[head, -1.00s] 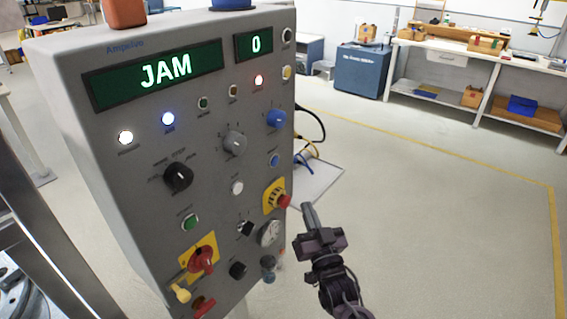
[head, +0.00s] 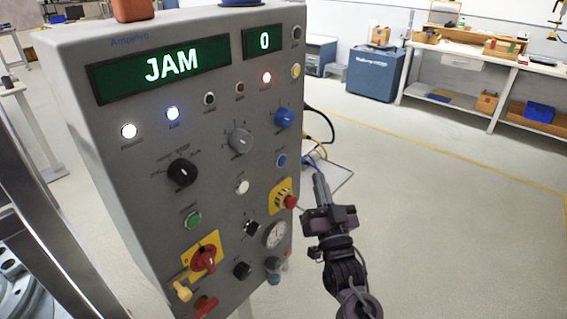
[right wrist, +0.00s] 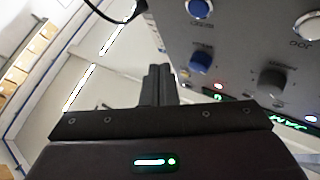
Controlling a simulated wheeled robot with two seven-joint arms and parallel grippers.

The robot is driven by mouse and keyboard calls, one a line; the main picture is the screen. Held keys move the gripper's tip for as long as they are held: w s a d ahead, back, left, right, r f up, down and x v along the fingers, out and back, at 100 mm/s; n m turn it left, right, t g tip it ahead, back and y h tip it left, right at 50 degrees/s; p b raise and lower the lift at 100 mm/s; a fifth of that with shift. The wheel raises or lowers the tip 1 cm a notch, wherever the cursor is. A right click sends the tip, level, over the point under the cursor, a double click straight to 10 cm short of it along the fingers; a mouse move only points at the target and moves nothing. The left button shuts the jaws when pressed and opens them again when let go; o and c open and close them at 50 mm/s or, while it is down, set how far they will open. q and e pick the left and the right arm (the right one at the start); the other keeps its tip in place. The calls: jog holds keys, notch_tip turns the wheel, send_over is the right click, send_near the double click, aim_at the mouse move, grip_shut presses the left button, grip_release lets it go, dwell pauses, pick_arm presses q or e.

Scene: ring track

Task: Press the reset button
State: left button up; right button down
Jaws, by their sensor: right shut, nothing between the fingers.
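The grey control panel (head: 140,190) stands at left in the head view, its display reading JAM and 0. A small blue push button (head: 281,160) sits near its right edge, below a blue knob (head: 284,117); its label is too small to read. In the right wrist view the blue button (right wrist: 199,9) is at the top, with a white button (right wrist: 307,25) labelled JOG beside it. My right gripper (head: 320,180) is shut and empty, right of the panel and slightly lower than the blue button in the picture, apart from it. My left gripper is out of view.
A red emergency button (head: 291,202) on a yellow plate sticks out near my right gripper. A gauge (head: 275,234) and several knobs and lamps fill the panel. Cables (head: 318,150) lie behind it. Open floor (head: 430,210) is at right, with a workbench (head: 470,65) beyond.

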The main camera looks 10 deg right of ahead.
aim_at(282, 161)
jog(key=w+a+b, duration=0.1)
jog(key=w+a, duration=0.3)
jog(key=w, duration=0.1)
jog(key=shift+w+a+b, duration=0.15)
jog(key=shift+w+b, duration=0.1)
jog(key=shift+b, duration=0.15)
dwell(1.8)
jog(key=shift+w+a, duration=0.25)
jog(key=shift+w, duration=0.05)
jog(key=shift+w+a, duration=0.25)
jog(key=shift+w, duration=0.1)
dwell(0.7)
jog(key=shift+s, duration=0.1)
jog(key=shift+s+d, duration=0.5)
jog(key=shift+s, duration=0.1)
dwell(0.3)
